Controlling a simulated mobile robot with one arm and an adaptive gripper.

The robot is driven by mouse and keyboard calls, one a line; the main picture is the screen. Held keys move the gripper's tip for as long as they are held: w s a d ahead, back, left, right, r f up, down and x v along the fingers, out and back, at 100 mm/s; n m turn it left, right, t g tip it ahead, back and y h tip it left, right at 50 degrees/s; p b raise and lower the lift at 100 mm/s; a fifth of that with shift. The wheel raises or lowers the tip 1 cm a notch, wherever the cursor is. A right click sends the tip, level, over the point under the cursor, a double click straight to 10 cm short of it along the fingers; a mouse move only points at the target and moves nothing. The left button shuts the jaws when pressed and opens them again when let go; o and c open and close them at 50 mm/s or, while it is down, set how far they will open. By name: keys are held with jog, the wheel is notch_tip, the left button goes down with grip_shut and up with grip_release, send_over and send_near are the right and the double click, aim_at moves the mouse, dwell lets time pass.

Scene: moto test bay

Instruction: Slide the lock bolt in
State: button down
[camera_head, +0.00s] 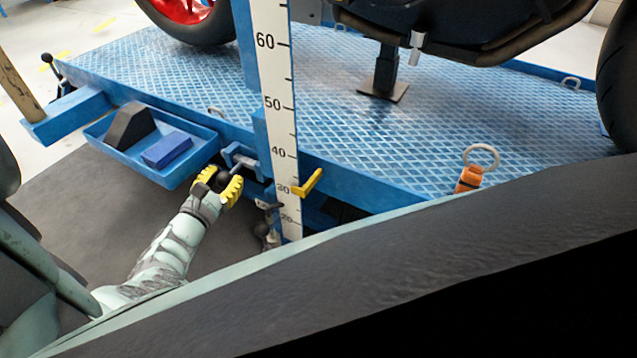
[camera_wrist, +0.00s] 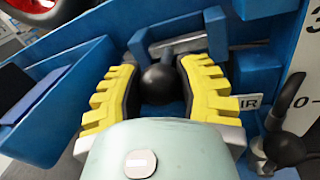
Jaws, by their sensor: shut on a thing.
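The lock bolt is a grey rod ending in a black ball knob (camera_wrist: 161,84), set in a blue bracket on the side of the lift platform. In the head view the bolt's rod (camera_head: 238,164) shows at the bracket, left of the white scale post. My gripper (camera_head: 220,187) has yellow ribbed fingers and is shut on the black knob. In the wrist view my gripper (camera_wrist: 157,92) has one finger on each side of the knob. The grey bar (camera_wrist: 188,44) lies across the blue bracket behind the knob. How far the bolt sits inside is hard to tell.
A blue tray (camera_head: 118,160) with a black wedge (camera_head: 130,125) and a blue block (camera_head: 167,150) is left of my gripper. The scale post (camera_head: 281,120) with a yellow pointer (camera_head: 309,183) stands close at right. A black-knobbed lever (camera_wrist: 285,148) is at lower right in the wrist view.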

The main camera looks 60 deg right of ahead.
jog(key=shift+s+r, duration=0.2)
jog(key=shift+s, duration=0.3)
jog(key=s, duration=0.1)
jog(key=s+p, duration=0.1)
jog(key=s, duration=0.1)
jog(key=s+p, duration=0.1)
jog(key=shift+s+d+f, duration=0.1)
jog(key=shift+s+d, duration=0.1)
jog(key=shift+d, duration=0.05)
jog(key=shift+w, duration=0.15)
jog(key=c, duration=1)
grip_release()
jog(key=o, duration=0.5)
jog(key=shift+s+f, duration=0.1)
jog(key=shift+s, duration=0.2)
jog(key=shift+c, duration=0.2)
jog(key=shift+w, duration=0.15)
jog(key=shift+a, duration=0.15)
